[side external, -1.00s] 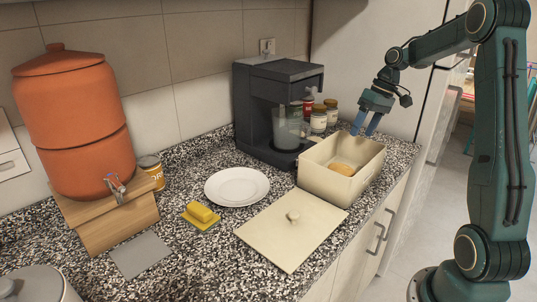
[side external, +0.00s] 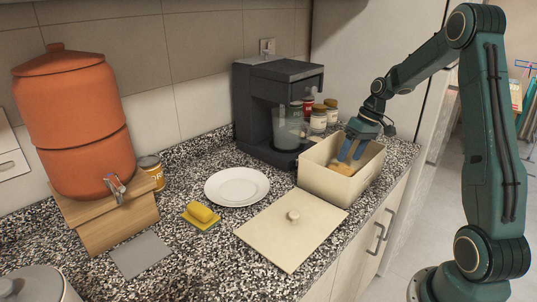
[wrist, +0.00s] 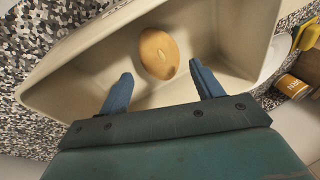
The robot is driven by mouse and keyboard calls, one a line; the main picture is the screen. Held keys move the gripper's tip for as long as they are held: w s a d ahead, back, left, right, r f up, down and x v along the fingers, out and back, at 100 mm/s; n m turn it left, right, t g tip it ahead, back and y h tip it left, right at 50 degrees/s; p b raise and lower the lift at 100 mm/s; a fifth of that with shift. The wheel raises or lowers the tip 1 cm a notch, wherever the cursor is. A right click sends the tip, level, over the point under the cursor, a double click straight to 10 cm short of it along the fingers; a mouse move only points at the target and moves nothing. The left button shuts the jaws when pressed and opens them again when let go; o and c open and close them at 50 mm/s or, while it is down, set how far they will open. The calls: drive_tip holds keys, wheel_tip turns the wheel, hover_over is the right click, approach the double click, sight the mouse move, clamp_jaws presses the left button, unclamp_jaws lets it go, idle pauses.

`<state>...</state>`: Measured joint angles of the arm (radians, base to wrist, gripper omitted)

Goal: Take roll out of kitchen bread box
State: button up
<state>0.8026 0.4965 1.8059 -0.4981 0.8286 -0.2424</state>
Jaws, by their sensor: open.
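The bread box (side external: 325,183) is a cream, open-topped bin on the counter at the right in the side view. Its wall also shows in the wrist view (wrist: 245,30). The roll (wrist: 158,54) is round and golden brown and lies on the box floor. In the side view the roll (side external: 342,169) is partly hidden by the box wall and my fingers. My gripper (side external: 349,155) reaches down into the box with its blue fingers apart. In the wrist view my gripper (wrist: 160,85) is open and empty, its fingertips just short of the roll, one towards each side.
The box's lid (side external: 290,230) lies flat in front of the box. A white plate (side external: 237,187) and a yellow sponge (side external: 201,214) lie to the left. A dark coffee machine (side external: 275,110) and several jars (side external: 319,118) stand behind the box.

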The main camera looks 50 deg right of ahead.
sight(345, 165)
drive_tip(key=shift+x, duration=2.6)
drive_tip(key=c, duration=0.8)
